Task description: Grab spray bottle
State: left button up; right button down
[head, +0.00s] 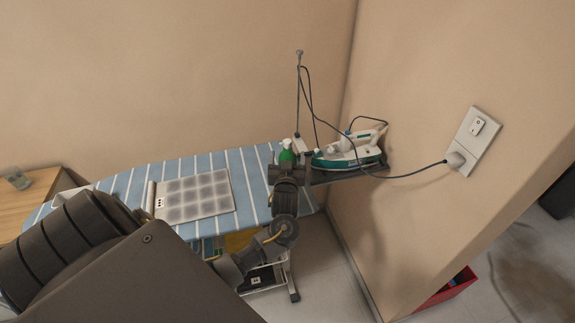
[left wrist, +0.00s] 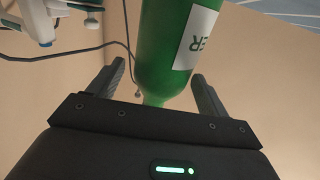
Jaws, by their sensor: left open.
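The green spray bottle (head: 287,154) stands near the right end of the blue-striped ironing board (head: 255,185). Its lower part is hidden behind my left gripper (head: 286,164) in the head view. In the left wrist view the bottle (left wrist: 170,45) is large, with a white label, and appears upside down. My left gripper is open, and the bottle shows between its two fingers (left wrist: 158,75), with a gap on the left side. I cannot tell whether the right finger touches it. My right gripper is not in view.
A green-and-white iron (head: 350,150) sits on the rest just right of the bottle. Its cord runs to a wall outlet (head: 456,158). The wall corner is close behind; a red bin (head: 447,289) stands lower right.

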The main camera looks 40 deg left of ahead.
pick_arm(q)
jog(key=shift+w+a, duration=0.3)
jog(key=shift+w, duration=0.05)
jog(key=shift+d, duration=0.1)
jog(key=c, duration=1.5)
jog(key=shift+r, duration=0.1)
